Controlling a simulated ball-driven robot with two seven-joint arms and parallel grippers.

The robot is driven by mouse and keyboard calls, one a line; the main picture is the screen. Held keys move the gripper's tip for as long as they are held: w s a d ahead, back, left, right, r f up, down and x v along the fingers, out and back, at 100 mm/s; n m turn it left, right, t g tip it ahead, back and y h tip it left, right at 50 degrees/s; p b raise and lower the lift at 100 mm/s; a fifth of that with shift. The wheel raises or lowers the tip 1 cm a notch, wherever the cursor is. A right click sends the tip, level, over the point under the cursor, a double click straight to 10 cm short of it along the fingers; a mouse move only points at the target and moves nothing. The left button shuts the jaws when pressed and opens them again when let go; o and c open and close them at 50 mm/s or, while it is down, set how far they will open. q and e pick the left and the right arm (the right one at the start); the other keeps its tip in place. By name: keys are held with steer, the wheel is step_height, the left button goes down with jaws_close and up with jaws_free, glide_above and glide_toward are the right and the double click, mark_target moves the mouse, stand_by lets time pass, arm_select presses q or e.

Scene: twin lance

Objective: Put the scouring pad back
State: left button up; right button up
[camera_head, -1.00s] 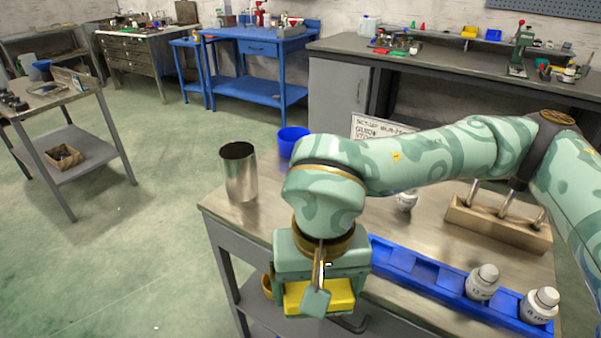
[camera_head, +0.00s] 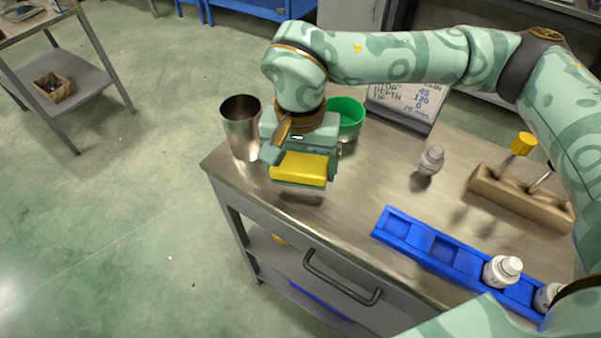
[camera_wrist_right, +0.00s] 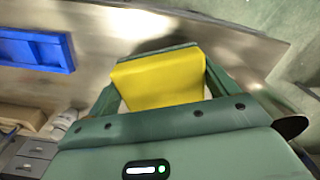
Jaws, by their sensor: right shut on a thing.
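The scouring pad (camera_head: 300,168) is a yellow block with a dark green layer on its underside. My right gripper (camera_head: 300,160) is shut on it and holds it roughly level over the left part of the bench top (camera_head: 350,195), with a shadow below. In the right wrist view the pad (camera_wrist_right: 158,78) sits between the two green fingers (camera_wrist_right: 160,85). The gripper is just right of a metal cup (camera_head: 241,128) and in front of a green cup (camera_head: 346,116), which it partly hides. My left gripper is not in view.
A blue slotted tray (camera_head: 435,252) with white bottles (camera_head: 502,271) lies along the front right. A grey bottle (camera_head: 430,160), a wooden rack (camera_head: 520,198) and a sign (camera_head: 405,100) stand farther back. Bare bench lies between the pad and the tray.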

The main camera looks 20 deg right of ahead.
mark_target(302, 155)
steer(key=shift+w+d+f, duration=0.25)
steer(key=shift+w+f, duration=0.2)
steer(key=shift+f, duration=0.15)
steer(key=f, duration=0.1)
steer(key=f+b, duration=0.2)
steer(key=f, duration=0.1)
steer(key=shift+w+d, duration=0.2)
steer(key=shift+w, duration=0.05)
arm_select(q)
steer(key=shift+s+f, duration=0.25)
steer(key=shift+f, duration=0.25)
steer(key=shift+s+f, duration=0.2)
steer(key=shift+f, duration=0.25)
arm_select(e)
steer(key=shift+r, duration=0.15)
steer(key=o, duration=0.7)
arm_select(q)
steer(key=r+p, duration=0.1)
steer(key=p, duration=0.1)
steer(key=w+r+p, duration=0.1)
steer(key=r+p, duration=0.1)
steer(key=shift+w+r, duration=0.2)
arm_select(e)
step_height(302, 155, up, 12)
steer(key=shift+r, duration=0.1)
